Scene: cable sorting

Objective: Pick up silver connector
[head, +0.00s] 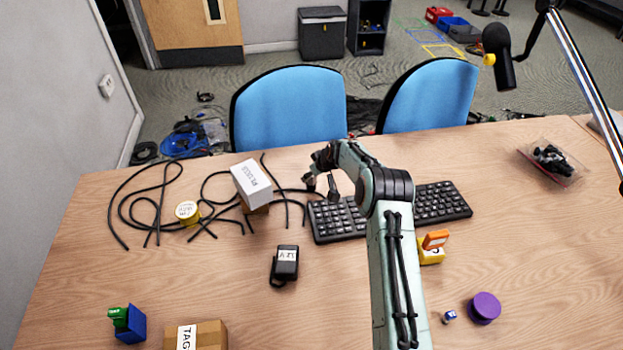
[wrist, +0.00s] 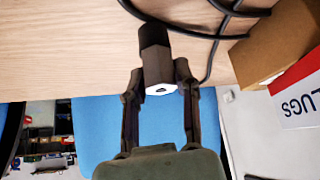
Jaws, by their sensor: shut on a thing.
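My gripper (wrist: 158,88) is shut on a dark connector (wrist: 154,42) in the wrist view. The connector has a blocky black body, and its near end shows a bright silver-white face with a small dark opening. Both fingers press its sides. In the head view my gripper (head: 321,184) is over the back of the table, between the white box and the keyboard. The connector is too small and dark there to make out clearly. I cannot tell whether it touches the table.
A white box (head: 251,176) on a cardboard box stands left of my gripper, among black cables (head: 150,190) and a yellow roll (head: 187,211). A keyboard (head: 338,221) lies close on the right. A black adapter (head: 286,260) sits nearer the front. Blue chairs (head: 290,108) stand behind the table.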

